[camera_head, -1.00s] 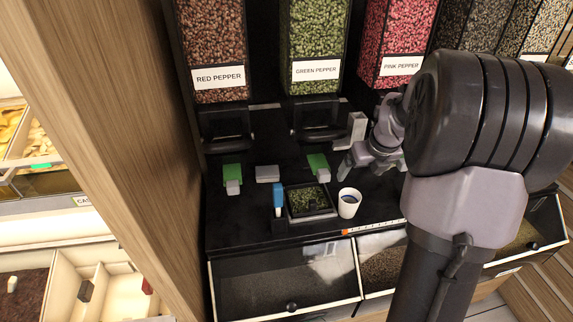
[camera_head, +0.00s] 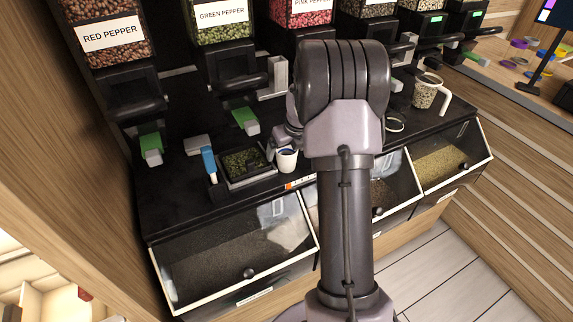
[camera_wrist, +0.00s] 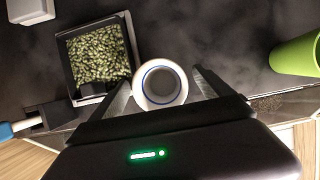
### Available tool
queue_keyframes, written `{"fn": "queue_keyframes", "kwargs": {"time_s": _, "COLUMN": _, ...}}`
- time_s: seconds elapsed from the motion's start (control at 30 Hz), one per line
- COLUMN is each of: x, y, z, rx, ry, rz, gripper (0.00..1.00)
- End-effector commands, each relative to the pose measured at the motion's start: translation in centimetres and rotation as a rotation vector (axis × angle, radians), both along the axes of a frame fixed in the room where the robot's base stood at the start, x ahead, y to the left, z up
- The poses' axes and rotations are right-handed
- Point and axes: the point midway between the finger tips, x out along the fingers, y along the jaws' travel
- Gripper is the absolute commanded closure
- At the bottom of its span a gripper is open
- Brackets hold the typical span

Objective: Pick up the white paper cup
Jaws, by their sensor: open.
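The white paper cup (camera_head: 287,160) stands upright on the dark counter, just right of the black tray of green pepper (camera_head: 243,163). In the wrist view the cup (camera_wrist: 160,84) is seen from above, with a blue ring inside its rim. My gripper (camera_wrist: 162,82) is open, with one finger on each side of the cup. Small gaps seem to show beside the cup; whether either finger touches it I cannot tell. In the head view my arm hides most of the gripper.
The pepper tray (camera_wrist: 127,62) lies close to the left finger in the wrist view. A green object (camera_wrist: 296,55) is at the right. Dispensers stand behind, and a glass-fronted bin (camera_head: 240,262) is below the counter edge. A pitcher (camera_head: 425,92) stands further right.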

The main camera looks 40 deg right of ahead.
Motion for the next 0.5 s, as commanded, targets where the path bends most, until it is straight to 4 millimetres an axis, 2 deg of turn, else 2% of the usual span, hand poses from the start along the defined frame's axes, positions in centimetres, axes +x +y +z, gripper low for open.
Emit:
{"fn": "queue_keyframes", "kwargs": {"time_s": 0.13, "x": 0.04, "y": -0.02, "z": 0.24, "rx": -0.001, "ry": -0.002, "rz": 0.000, "gripper": 0.10}}
{"fn": "queue_keyframes", "kwargs": {"time_s": 0.17, "x": 0.04, "y": -0.01, "z": 0.25, "rx": -0.001, "ry": -0.002, "rz": 0.000, "gripper": 0.14}}
{"fn": "queue_keyframes", "kwargs": {"time_s": 0.4, "x": 0.02, "y": -0.01, "z": 0.26, "rx": -0.002, "ry": -0.001, "rz": 0.001, "gripper": 0.61}}
{"fn": "queue_keyframes", "kwargs": {"time_s": 0.47, "x": 0.02, "y": -0.01, "z": 0.26, "rx": -0.002, "ry": -0.001, "rz": 0.001, "gripper": 0.73}}
{"fn": "queue_keyframes", "kwargs": {"time_s": 0.5, "x": 0.02, "y": -0.01, "z": 0.26, "rx": -0.002, "ry": -0.001, "rz": 0.001, "gripper": 0.73}}
